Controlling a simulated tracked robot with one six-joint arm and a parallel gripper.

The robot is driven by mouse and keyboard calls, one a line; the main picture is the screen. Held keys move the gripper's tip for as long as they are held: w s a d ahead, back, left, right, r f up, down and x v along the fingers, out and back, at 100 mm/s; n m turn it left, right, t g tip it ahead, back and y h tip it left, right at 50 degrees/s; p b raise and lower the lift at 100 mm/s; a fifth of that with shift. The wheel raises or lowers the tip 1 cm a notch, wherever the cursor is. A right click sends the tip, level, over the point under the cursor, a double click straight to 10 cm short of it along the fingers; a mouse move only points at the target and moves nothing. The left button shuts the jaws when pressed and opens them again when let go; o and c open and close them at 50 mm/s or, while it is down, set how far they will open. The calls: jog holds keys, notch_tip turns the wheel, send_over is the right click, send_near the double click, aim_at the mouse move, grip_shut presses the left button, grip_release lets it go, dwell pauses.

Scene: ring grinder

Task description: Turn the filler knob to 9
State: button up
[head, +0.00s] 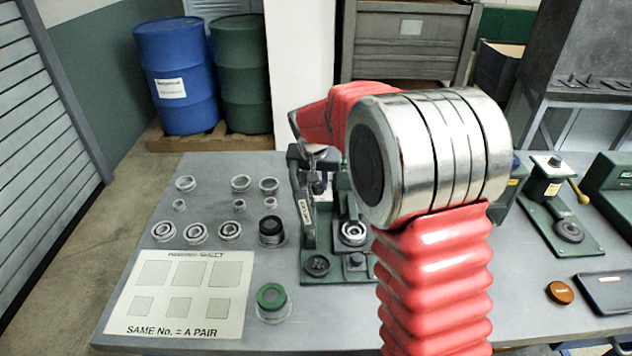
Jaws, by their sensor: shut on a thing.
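A green ring grinder (330,275) stands on the grey bench, partly hidden behind my arm. My gripper (316,180) points down over its upper left part. It is shut on a small dark part there, which looks like the filler knob; the jaws hide most of it. No number or pointer on the knob can be read. A ring-shaped silver piece (353,232) sits on the grinder's right side, and a round black disc (316,265) is at its front left.
Several metal rings (196,233) lie on the left of the bench, behind a marked sheet (180,329). A black-topped jar (271,230) and a green-topped jar (271,297) stand close left of the grinder. Another green device (556,225) and a dark tray (608,293) are at right.

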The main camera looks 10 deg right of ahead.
jog(key=o, duration=1)
jog(key=shift+o, duration=0.2)
jog(key=v, duration=1.3)
jog(key=shift+r, duration=0.3)
jog(key=shift+s, duration=0.15)
